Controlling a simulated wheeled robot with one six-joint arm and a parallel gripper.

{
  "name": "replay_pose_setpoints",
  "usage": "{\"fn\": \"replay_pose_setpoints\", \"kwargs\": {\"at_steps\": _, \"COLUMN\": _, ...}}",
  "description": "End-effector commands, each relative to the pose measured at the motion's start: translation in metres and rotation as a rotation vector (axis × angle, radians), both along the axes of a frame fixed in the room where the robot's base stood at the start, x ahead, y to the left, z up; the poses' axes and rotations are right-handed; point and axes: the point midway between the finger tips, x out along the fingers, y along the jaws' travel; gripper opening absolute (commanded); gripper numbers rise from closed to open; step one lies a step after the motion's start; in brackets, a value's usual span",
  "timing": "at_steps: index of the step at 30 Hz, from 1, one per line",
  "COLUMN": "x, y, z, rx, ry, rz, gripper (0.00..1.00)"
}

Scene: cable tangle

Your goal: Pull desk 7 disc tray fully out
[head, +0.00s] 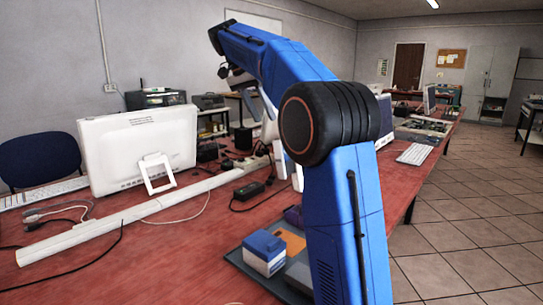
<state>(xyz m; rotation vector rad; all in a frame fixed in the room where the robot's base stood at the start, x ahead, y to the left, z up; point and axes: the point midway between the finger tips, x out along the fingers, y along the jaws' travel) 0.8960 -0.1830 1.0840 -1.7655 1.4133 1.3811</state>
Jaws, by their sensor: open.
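No disc tray can be made out, and no desk number is legible. My blue arm rises in the right half of the head view and bends at a black elbow. Its forearm reaches up and left over the desk. I see nothing held between the fingers.
A white monitor (138,148) stands at left behind a long white cable duct (130,218). Loose dark cables and a black adapter (248,191) lie nearby. Tiled floor (450,240) is clear at right.

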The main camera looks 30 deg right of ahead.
Motion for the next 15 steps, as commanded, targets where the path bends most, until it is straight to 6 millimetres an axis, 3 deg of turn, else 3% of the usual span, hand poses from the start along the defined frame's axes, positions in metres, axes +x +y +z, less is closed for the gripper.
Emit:
{"fn": "replay_pose_setpoints", "kwargs": {"at_steps": 7, "x": 0.002, "y": -0.007, "z": -0.010, "rx": -0.004, "ry": 0.000, "rz": -0.015, "gripper": 0.47}}
{"fn": "replay_pose_setpoints", "kwargs": {"at_steps": 15, "x": -0.001, "y": -0.026, "z": -0.051, "rx": -0.004, "ry": 0.001, "rz": -0.015, "gripper": 0.47}}
